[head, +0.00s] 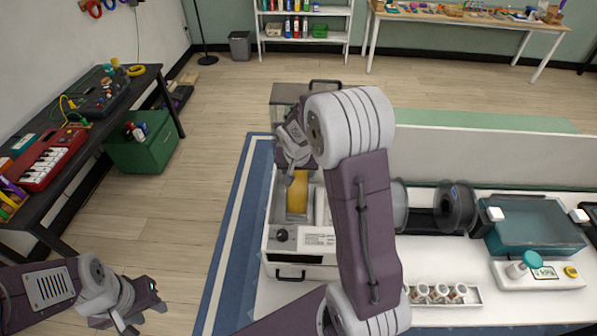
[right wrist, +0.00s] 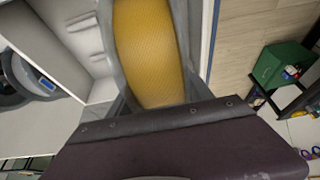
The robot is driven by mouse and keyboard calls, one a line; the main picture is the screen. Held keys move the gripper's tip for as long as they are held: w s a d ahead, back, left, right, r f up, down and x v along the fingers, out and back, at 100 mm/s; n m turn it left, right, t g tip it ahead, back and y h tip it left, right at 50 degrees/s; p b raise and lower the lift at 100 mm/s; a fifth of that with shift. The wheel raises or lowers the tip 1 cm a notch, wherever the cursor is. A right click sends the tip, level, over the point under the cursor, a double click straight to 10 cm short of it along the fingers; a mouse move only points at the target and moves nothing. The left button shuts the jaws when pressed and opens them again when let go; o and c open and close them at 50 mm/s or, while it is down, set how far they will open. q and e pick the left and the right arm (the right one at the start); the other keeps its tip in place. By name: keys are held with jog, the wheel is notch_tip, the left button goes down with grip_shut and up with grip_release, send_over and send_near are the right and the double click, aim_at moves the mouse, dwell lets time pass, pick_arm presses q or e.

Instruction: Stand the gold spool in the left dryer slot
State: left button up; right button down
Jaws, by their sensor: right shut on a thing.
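The gold spool (head: 297,201) shows in the head view over the left part of the white dryer (head: 291,258), below my right gripper (head: 289,172). My right gripper is shut on it. In the right wrist view the gold spool (right wrist: 150,55) fills the space between the grey fingers and looks upright. White ridged dryer parts (right wrist: 102,62) lie left of it there. My arm covers part of the dryer, and I cannot tell whether the spool touches the slot floor. My left gripper (head: 135,312) is low at the left, away from the dryer; its fingertips are unclear.
A dark spool (head: 455,208), a teal box (head: 532,226) and a tray of small spools (head: 440,294) stand on the white table right of my arm. A black bench (head: 85,120) and green crate (head: 142,146) are at the left. Floor between is clear.

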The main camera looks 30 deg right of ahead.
jog(key=shift+f+b, duration=0.35)
jog(key=shift+b, duration=0.15)
jog(key=c, duration=0.5)
grip_release()
jog(key=shift+o, duration=0.7)
jog(key=shift+s, duration=0.1)
jog(key=v, duration=0.9)
